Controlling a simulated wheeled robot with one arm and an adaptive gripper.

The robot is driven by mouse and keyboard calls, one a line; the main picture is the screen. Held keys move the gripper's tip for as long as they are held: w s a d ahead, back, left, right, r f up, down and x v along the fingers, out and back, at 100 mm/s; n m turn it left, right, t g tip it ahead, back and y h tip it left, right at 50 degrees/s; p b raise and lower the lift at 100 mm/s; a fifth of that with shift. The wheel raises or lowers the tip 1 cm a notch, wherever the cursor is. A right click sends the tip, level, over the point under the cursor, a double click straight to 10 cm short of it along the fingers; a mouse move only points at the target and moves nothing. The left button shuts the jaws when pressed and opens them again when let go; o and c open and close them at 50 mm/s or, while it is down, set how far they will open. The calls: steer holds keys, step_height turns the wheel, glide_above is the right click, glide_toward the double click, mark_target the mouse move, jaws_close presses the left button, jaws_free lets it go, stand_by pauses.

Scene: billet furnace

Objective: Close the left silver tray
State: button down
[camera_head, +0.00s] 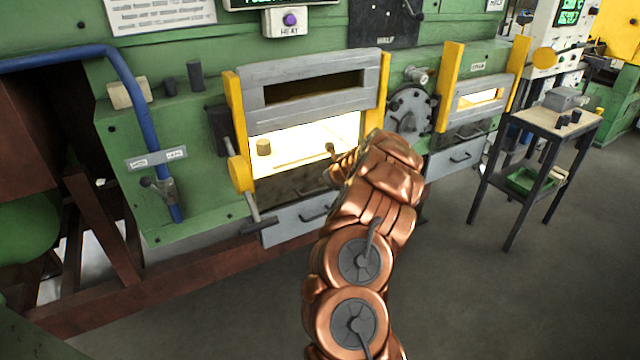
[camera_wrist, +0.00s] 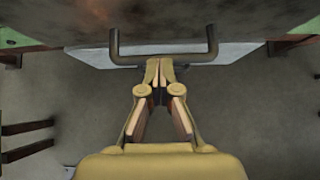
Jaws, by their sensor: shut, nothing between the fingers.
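The left silver tray (camera_head: 288,226) sits low on the green furnace, below the glowing left opening, with a dark handle on its front. My copper arm covers its right end. My gripper (camera_wrist: 159,70) is shut and empty. In the wrist view its fingertips are at a dark U-shaped handle (camera_wrist: 140,60), at the middle of its bar. A pale silver panel (camera_wrist: 92,56) shows behind the handle. I cannot tell whether the fingertips touch the bar. In the head view the fingertips are largely hidden by my arm.
The left opening (camera_head: 310,140) has yellow side posts and a raised grey door (camera_head: 315,82). A second silver tray (camera_head: 455,160) is to the right. A blue pipe (camera_head: 135,95) stands at left. A small table (camera_head: 550,122) stands at right. The grey floor in front is clear.

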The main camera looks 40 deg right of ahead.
steer(key=v, duration=0.6)
steer(key=shift+b, duration=0.45)
steer(key=shift+s, duration=0.1)
